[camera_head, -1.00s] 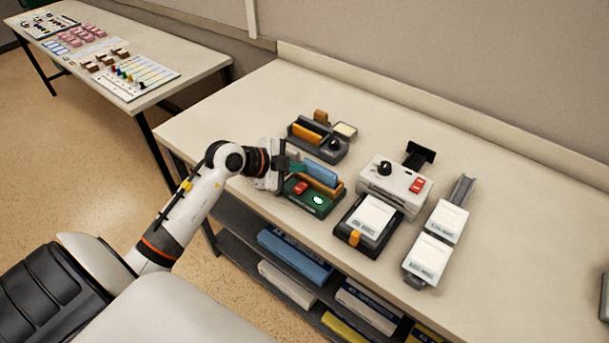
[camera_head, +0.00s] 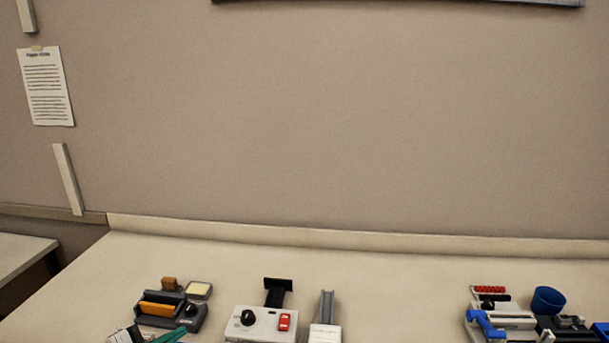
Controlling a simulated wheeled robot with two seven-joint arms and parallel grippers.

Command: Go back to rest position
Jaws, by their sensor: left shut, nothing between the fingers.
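My left gripper (camera_head: 170,336) shows only in part at the bottom edge, left of centre. Its teal fingertips are shut with nothing between them. They are in front of the dark grey holder (camera_head: 186,321) with an orange block in it. The rest of the left arm is below the picture. My right gripper is not in view.
The pale table (camera_head: 400,275) runs along the wall. A white box with a black knob and red switch (camera_head: 262,323) and a grey rail with a white block (camera_head: 327,310) stand near the middle. A blue cup (camera_head: 547,300) and other devices stand at the right. A side table (camera_head: 22,252) is at the left.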

